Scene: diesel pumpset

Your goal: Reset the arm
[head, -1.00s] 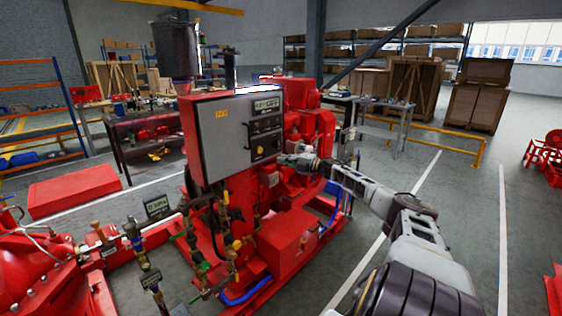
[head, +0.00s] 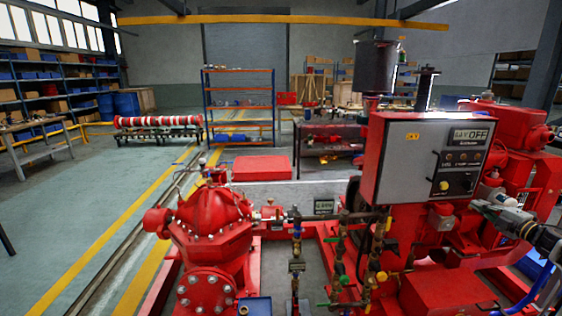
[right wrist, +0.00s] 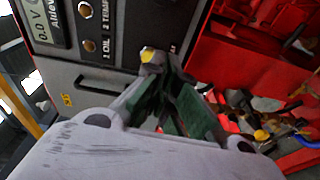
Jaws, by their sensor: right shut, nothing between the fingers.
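My right gripper (head: 478,204) shows at the right in the head view, in front of the red engine and just right of the control panel's lower corner. Its fingers (right wrist: 168,72) are shut and empty in the right wrist view. The grey control panel (head: 398,160) has a display reading OFF, several small knobs and a yellow knob (head: 443,185). In the right wrist view the panel (right wrist: 100,72) lies beyond the fingertips, its yellow knob (right wrist: 148,54) appearing close to them. I cannot tell if they touch. My left gripper is out of view.
A red pump (head: 212,225) stands left of the brass-valved pipes (head: 345,255). The red engine (head: 500,125) is close around my right gripper. A blue-orange rack (head: 238,108) and a workbench (head: 330,150) stand behind. The floor at the left is open.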

